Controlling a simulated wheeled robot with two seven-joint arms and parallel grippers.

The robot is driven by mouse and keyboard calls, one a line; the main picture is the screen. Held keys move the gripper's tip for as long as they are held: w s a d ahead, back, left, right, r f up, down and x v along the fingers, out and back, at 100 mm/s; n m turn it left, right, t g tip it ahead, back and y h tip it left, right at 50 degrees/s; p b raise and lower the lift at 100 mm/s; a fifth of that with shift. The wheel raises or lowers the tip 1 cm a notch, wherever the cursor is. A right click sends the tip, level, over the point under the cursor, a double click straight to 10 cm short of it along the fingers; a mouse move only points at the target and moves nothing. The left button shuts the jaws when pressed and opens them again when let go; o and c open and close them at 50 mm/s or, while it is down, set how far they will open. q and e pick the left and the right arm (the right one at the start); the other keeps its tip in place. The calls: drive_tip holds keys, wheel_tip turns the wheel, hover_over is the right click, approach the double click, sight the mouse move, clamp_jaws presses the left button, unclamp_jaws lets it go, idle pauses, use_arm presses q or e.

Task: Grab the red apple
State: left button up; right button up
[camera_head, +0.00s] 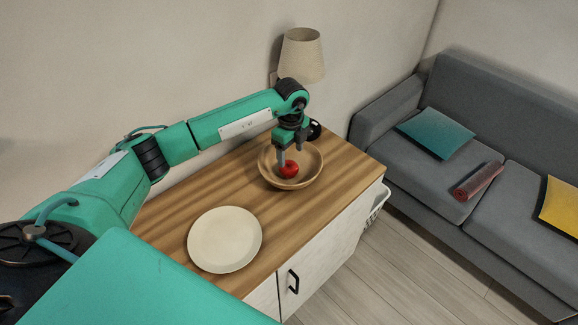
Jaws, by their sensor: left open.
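The red apple (289,170) lies in a round wooden bowl (308,178) toward the far right end of the wooden cabinet top. My left gripper (290,158) points down into the bowl, right over the apple. Its fingers are open, with one finger in front of the apple's left side. Whether the fingers touch the apple is too small to tell. My right gripper is not in view.
A cream plate (225,240) lies on the cabinet top (170,220), nearer to me. A lamp (302,55) stands behind the bowl by the wall. A grey sofa (480,150) with cushions stands at the right, across a strip of bare floor.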

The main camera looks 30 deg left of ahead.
sight(289, 164)
use_arm(q)
drive_tip(key=shift+s+f+p, duration=0.1)
drive_tip(key=shift+f+p, duration=0.25)
drive_tip(key=shift+f, duration=0.55)
drive_tip(key=f, duration=0.2)
drive_tip(key=f+p, duration=0.1)
drive_tip(key=shift+a+f, duration=0.2)
drive_tip(key=shift+f, duration=0.6)
drive_tip(key=c, duration=0.8)
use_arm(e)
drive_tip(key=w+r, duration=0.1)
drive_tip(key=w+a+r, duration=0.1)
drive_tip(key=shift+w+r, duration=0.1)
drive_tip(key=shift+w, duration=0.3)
